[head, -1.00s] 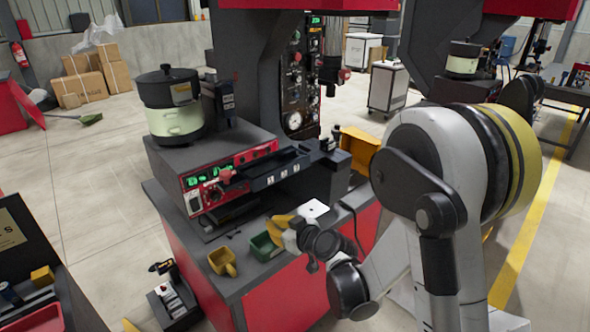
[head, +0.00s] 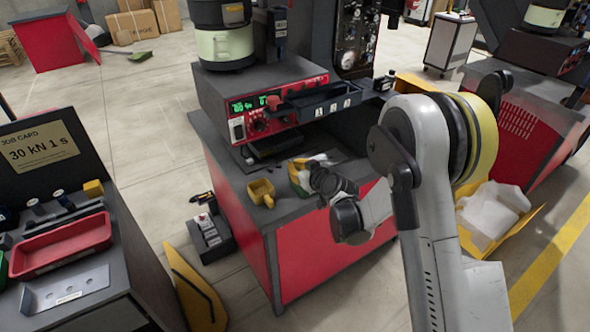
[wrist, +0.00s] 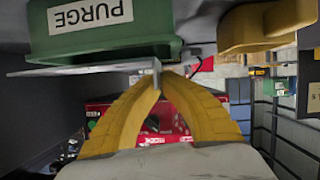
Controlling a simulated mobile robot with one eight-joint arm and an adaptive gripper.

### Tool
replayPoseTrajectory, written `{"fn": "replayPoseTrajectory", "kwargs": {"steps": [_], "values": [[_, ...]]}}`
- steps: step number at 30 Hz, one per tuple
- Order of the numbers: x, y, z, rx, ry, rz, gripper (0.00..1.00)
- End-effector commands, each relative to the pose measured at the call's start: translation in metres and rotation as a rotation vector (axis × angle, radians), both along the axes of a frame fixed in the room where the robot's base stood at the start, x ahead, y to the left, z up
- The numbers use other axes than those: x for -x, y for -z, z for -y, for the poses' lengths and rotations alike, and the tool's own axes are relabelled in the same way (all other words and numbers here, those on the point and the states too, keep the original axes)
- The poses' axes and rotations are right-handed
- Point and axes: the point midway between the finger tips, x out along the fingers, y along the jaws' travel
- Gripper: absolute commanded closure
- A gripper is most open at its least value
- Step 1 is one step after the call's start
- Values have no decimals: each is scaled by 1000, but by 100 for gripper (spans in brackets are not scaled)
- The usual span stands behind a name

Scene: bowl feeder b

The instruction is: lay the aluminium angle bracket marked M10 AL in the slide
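My gripper has yellow fingers, in the wrist view (wrist: 158,88) and small in the head view (head: 301,166). The fingertips meet on a thin pale metal piece, the angle bracket (wrist: 95,70), with a wide flat leg and a short upright leg between the tips. No marking on it is readable. In the head view the bracket shows only as a pale patch beside the fingers, above the front of the bench. The slide (head: 320,106), a dark tray with small white labels and a red knob, is on the feeder beyond and above my gripper.
A green bin marked PURGE (wrist: 105,38) is close to the bracket. A yellow scoop-shaped bin (head: 261,192) stands left of it on the bench (head: 232,178). A feeder box with green displays (head: 250,95) stands behind. A side table (head: 110,290) holds a red tray (head: 62,246).

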Motion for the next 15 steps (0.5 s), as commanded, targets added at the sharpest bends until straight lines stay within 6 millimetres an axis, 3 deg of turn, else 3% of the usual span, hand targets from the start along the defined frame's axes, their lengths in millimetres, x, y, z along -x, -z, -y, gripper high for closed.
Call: {"fn": "replayPoseTrajectory", "kwargs": {"steps": [7,9,10,15], "values": [[0,0,0,0,0,0,100],[0,-1,0,0,0,0,78],[0,-1,0,0,0,0,73],[0,-1,0,0,0,0,73]]}}
